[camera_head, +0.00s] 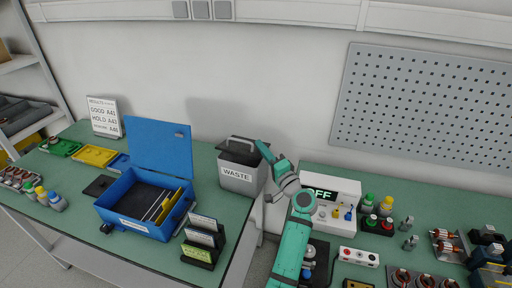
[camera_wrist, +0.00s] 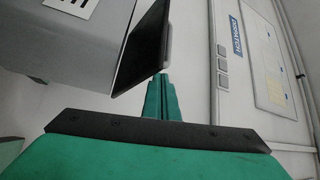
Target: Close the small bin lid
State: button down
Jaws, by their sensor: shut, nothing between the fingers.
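The small bin is a grey box labelled WASTE (camera_head: 236,178), standing on the green bench left of my gripper. It also fills the upper left of the wrist view (camera_wrist: 60,50). A dark lid panel (camera_wrist: 147,45) slants away from the bin's top edge in the wrist view. My gripper (camera_head: 278,162) is at the bin's right side. Its fingertips (camera_wrist: 160,80) are together and empty, close to the lid's edge; contact is unclear.
A blue open case (camera_head: 150,190) lies left of the bin, with a black holder of cards (camera_head: 203,240) in front. A white OFF device (camera_head: 330,200) and coloured bottles stand right of my arm. A pegboard (camera_head: 425,105) hangs on the wall behind.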

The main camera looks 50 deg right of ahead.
aim_at(258, 154)
jog(key=shift+w+a+f, duration=0.3)
jog(key=shift+a+f, duration=0.6)
jog(key=shift+f, duration=0.3)
jog(key=shift+s, duration=0.2)
jog(key=shift+s+d, duration=0.1)
jog(key=shift+r, duration=0.25)
notch_tip(258, 154, up, 2)
jog(key=shift+s+d+r, duration=0.1)
jog(key=shift+r, duration=0.05)
jog(key=s+a+r, duration=0.9)
jog(key=s+r, duration=0.1)
jog(key=shift+s+a, duration=0.15)
jog(key=shift+s, duration=0.05)
